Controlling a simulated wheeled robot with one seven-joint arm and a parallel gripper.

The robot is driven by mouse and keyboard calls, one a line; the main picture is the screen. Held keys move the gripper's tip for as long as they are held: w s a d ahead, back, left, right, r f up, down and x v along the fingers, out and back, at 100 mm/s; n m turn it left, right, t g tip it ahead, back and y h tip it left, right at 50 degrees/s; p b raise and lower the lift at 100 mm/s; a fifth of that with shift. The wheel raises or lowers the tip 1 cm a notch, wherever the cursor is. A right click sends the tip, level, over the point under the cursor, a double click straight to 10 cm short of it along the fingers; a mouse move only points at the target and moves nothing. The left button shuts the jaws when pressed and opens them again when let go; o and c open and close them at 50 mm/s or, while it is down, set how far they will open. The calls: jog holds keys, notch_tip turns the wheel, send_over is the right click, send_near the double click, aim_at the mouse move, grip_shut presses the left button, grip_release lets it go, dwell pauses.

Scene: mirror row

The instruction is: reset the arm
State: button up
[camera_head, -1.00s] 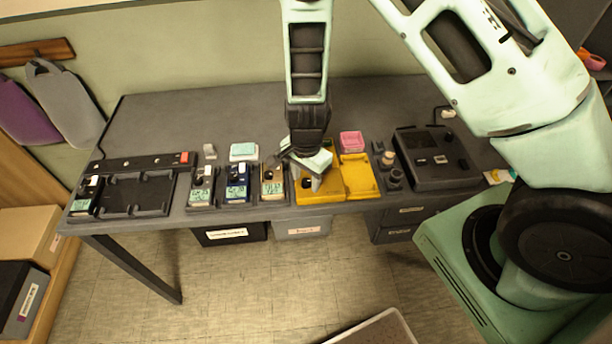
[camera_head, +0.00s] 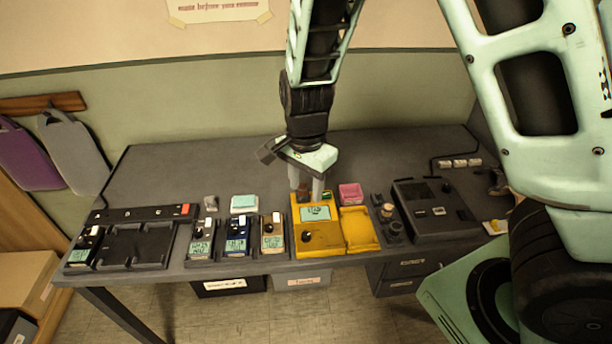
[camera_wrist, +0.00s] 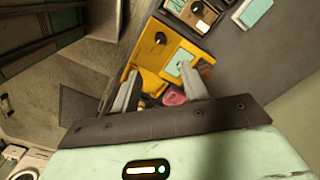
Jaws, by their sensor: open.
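My gripper (camera_head: 307,190) hangs from my arm over the back part of an open yellow case (camera_head: 322,246) on the table. Its two fingers are apart and I see nothing held between them. The fingers also show in the wrist view (camera_wrist: 160,88), pointing toward the yellow case (camera_wrist: 150,62). The case has a small screen and a black knob, and its yellow lid or tray lies beside it on the right. A pink block (camera_head: 350,193) lies just behind that lid. Whether the fingertips touch the case, I cannot tell.
The grey table (camera_head: 160,163) carries several small meters, a black charging tray (camera_head: 138,245), a teal block (camera_head: 244,203) and a dark console (camera_head: 436,211). The back of the table is mostly clear. Bins stand underneath, and bags hang on the left wall.

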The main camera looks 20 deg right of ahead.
jog(key=shift+r, duration=0.7)
jog(key=s+a+r+n, duration=0.3)
jog(key=s+r+n, duration=0.2)
jog(key=s+n, duration=0.5)
jog(key=s+a+r+n, duration=0.3)
jog(key=s+r+n, duration=0.2)
jog(key=s+n, duration=0.5)
jog(key=shift+s+a+n+y, duration=0.15)
jog(key=shift+s+n+y, duration=0.15)
jog(key=shift+s, duration=0.05)
